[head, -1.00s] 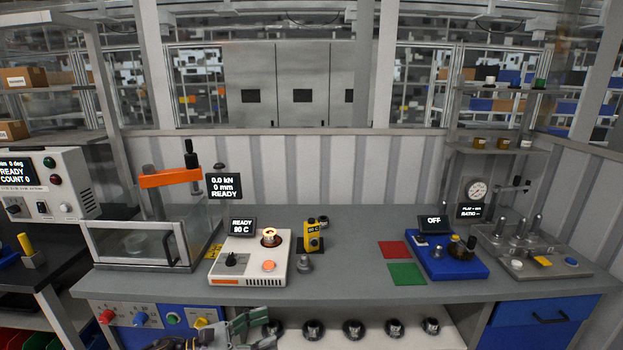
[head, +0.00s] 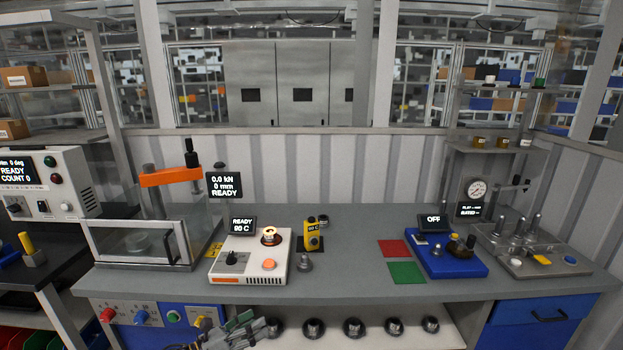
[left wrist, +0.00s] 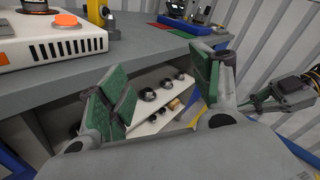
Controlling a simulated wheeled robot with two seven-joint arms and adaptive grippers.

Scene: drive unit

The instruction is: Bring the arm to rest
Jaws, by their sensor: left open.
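My left gripper (head: 252,328) is low in front of the bench, at the bottom of the head view. In the left wrist view its two green-padded fingers (left wrist: 165,92) stand apart with nothing between them. It is below and in front of the bench top's edge, facing the open shelf under it. Part of another gripper, seemingly my right one (left wrist: 285,95), shows at the right of the left wrist view. Its fingertips are not clear there, and it does not show in the head view.
The grey bench top (head: 345,285) carries a white heater unit (head: 228,268), a yellow device (head: 312,240), red and green mats, and a blue unit (head: 440,265). A press with an enclosure (head: 140,245) stands left. Several dark round parts sit on the shelf (head: 385,343) below.

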